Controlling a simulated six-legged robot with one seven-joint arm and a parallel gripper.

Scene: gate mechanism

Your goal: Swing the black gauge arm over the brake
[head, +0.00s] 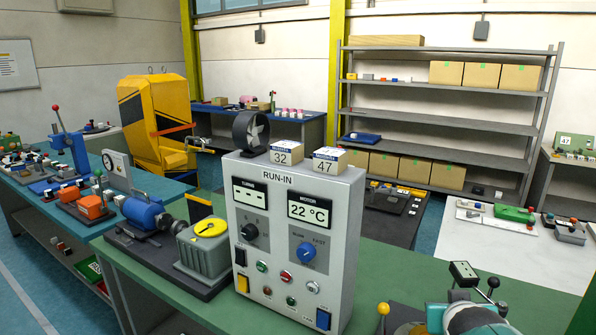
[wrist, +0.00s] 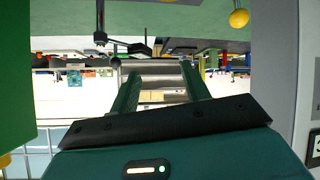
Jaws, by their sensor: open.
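A small black box with a pale face (head: 463,273) shows at the lower right of the head view; it looks like the gauge on its arm. Beside it are black ball knobs on thin rods. Below it is a teal and silver round body (head: 472,318), cut off by the frame edge; I cannot tell whether it is the brake. In the wrist view, a black jointed arm with a knob (wrist: 100,38) hangs from the top. My gripper (wrist: 158,66) is open, its two teal fingers apart. A grey shape shows between them; I cannot tell whether it is near or far.
The grey RUN-IN cabinet (head: 290,235) stands left of the gauge, two small boxes on top. A yellow ball knob (head: 383,309) is between them. In the wrist view, a green block (wrist: 18,75) is close at left and a grey panel (wrist: 284,70) at right.

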